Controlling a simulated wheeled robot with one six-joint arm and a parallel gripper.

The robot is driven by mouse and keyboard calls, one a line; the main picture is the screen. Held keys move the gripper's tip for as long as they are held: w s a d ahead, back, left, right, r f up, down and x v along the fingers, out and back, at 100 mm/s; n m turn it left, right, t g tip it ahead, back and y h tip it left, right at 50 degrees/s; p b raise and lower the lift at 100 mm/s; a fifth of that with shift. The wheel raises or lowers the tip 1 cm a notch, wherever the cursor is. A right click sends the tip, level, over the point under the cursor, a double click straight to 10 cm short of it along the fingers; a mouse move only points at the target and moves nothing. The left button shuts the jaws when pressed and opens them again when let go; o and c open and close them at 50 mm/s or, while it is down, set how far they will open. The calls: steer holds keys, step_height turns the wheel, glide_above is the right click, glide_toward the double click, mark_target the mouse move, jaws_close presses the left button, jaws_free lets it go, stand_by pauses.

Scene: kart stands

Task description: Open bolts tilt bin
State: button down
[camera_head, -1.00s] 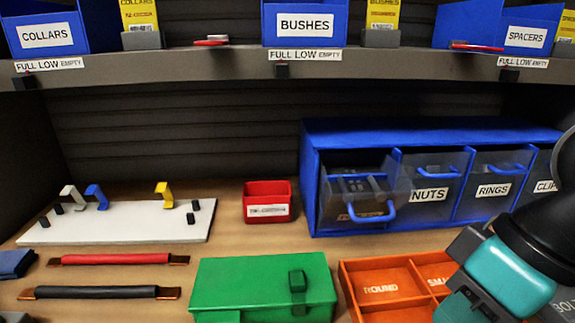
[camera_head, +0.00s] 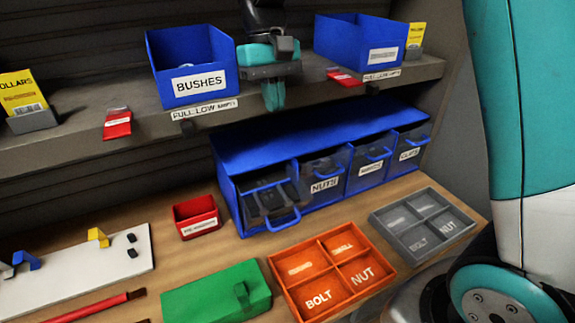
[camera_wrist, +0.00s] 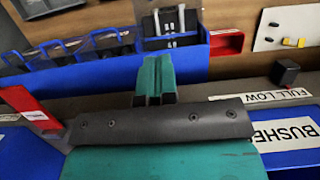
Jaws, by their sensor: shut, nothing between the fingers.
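The blue cabinet (camera_head: 235,165) on the bench has a row of clear-fronted tilt bins with blue handles. Its leftmost bin (camera_head: 283,221) is tilted out at the top, and dark contents show inside. Its label cannot be read; the others read NUTS, RINGS and CLIPS and look upright. The tilted bin also shows in the wrist view (camera_wrist: 172,42). My gripper (camera_head: 273,100) points down by the upper shelf's front edge, between the blue bins, above and apart from the cabinet. Its teal fingers (camera_wrist: 155,75) are together and empty.
The upper shelf (camera_head: 140,120) carries the BUSHES bin (camera_head: 197,85), another blue bin (camera_head: 350,40) and red tags. On the bench are a red box (camera_head: 197,217), a green box (camera_head: 215,295), an orange tray (camera_head: 278,262) and a grey tray (camera_head: 385,222).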

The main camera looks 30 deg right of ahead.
steer(key=p+x, duration=0.3)
steer(key=x, duration=1.6)
steer(key=shift+d+f, duration=0.1)
steer(key=shift+f, duration=0.2)
